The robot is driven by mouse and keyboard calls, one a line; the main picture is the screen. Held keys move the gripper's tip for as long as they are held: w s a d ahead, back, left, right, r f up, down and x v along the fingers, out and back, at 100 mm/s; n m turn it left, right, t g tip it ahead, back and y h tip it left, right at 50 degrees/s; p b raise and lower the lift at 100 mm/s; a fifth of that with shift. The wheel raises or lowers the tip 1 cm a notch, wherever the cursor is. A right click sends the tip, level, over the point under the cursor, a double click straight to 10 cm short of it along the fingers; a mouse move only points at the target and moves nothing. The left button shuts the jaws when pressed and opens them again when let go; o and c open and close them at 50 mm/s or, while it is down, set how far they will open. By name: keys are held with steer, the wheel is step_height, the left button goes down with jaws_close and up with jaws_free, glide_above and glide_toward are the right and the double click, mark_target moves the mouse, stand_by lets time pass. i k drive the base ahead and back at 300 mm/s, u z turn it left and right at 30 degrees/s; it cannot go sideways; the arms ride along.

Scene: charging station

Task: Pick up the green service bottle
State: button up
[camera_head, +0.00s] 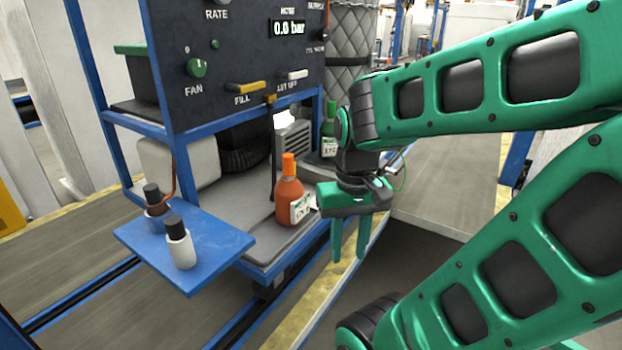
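The green service bottle (328,128) stands upright on the lower shelf of the station, behind my arm. Its neck and part of its label show, and my arm's wrist hides part of its right side. My gripper (350,256) is in front of the shelf, nearer the camera and lower in the picture than the bottle. Its two green fingers point down and stand apart with nothing between them. It looks clear of the bottle.
An orange bottle (289,196) stands on the shelf left of my gripper.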

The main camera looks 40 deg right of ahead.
mark_target(328, 144)
steer(key=u, duration=0.95)
steer(key=k, duration=1.9)
steer(key=z, duration=1.45)
steer(key=i, duration=1)
steer(key=z, duration=0.05)
